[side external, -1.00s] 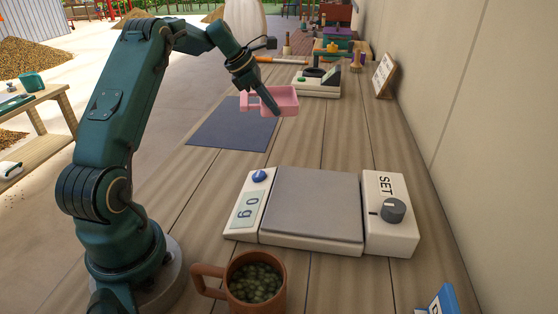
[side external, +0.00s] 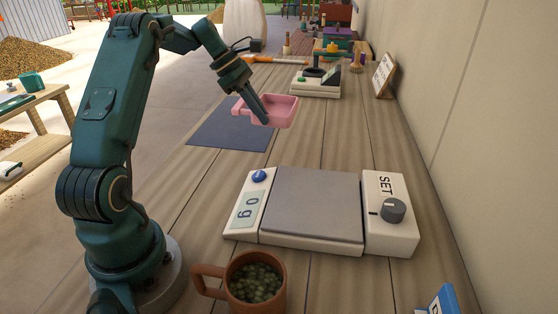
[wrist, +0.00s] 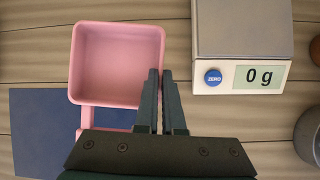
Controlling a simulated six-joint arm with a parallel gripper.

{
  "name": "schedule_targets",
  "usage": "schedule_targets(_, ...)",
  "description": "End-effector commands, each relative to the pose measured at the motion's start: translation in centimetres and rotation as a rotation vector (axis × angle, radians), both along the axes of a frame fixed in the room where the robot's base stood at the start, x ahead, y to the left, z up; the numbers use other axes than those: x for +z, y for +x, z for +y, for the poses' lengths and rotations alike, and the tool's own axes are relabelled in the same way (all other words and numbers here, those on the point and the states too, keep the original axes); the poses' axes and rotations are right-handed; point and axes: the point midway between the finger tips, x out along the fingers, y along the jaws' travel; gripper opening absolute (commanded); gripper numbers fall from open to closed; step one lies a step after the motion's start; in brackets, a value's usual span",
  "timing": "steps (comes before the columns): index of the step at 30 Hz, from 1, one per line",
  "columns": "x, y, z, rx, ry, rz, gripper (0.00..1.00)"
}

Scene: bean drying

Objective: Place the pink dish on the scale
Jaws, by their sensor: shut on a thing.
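The pink dish (side external: 281,105) is a square, shallow, empty dish, held level above the table near the dark blue mat. In the wrist view the dish (wrist: 118,62) lies left of the fingers, with its handle toward the gripper. My gripper (side external: 264,121) is shut on the dish's side wall; the fingertips (wrist: 160,75) meet at its right edge. The scale (side external: 318,205) has a bare grey plate, a blue button and a display reading 0 g. It stands nearer the side camera than the dish. Its display side also shows at upper right in the wrist view (wrist: 240,77).
A brown mug (side external: 268,285) of green beans stands in front of the scale. The blue mat (side external: 215,130) lies flat below the dish. A second white device (side external: 316,90) and a small sign (side external: 384,74) are farther back. Bare wood lies between mat and scale.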

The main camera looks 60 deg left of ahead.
Motion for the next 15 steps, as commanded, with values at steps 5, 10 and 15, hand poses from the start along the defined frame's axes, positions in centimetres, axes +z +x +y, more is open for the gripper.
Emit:
schedule_targets(5, 1.9, -5.8, -5.2, -0.405, -0.012, 0.023, 0.0)
schedule_targets(10, 4.0, -10.1, -8.5, -0.647, -0.017, 0.046, 0.0)
schedule_targets(15, 5.5, -12.0, -9.8, -0.71, -0.022, 0.071, 0.0)
